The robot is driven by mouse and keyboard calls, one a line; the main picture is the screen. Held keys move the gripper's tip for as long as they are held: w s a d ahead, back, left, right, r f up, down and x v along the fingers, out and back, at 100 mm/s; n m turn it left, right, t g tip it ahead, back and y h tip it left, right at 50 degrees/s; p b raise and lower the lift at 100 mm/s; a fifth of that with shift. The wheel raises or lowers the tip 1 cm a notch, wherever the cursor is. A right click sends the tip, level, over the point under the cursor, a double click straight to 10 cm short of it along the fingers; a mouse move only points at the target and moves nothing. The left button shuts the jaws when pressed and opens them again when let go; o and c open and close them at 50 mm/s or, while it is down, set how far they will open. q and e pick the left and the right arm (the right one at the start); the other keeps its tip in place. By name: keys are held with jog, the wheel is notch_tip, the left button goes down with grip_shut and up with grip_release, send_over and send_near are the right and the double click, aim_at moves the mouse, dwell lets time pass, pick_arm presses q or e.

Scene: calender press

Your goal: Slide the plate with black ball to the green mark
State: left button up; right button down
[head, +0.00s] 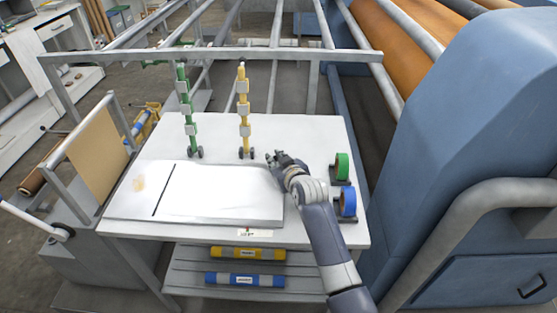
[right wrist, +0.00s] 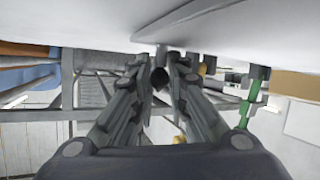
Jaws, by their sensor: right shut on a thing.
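A pale, flat plate (head: 225,192) lies on the white table (head: 310,130), with a dark line across it near its left end. My right gripper (head: 274,157) is low over the table at the plate's far right corner. In the right wrist view its fingers are shut on a dark round thing, which looks like the black ball (right wrist: 160,79), beside a pale plate edge (right wrist: 185,18). In the head view the ball is hidden by the gripper. I cannot make out a plain green mark on the table. My left gripper is not in view.
A green post (head: 186,110) and a yellow post (head: 243,110) stand behind the plate. Green (head: 342,166) and blue (head: 348,201) rolls sit at the table's right. A big blue machine (head: 460,130) stands on the right. A rail (head: 290,55) crosses behind the table.

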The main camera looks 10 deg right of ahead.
dwell(0.4)
jog(key=shift+d+p, duration=0.1)
jog(key=shift+p, duration=0.2)
jog(key=c, duration=1.5)
grip_release()
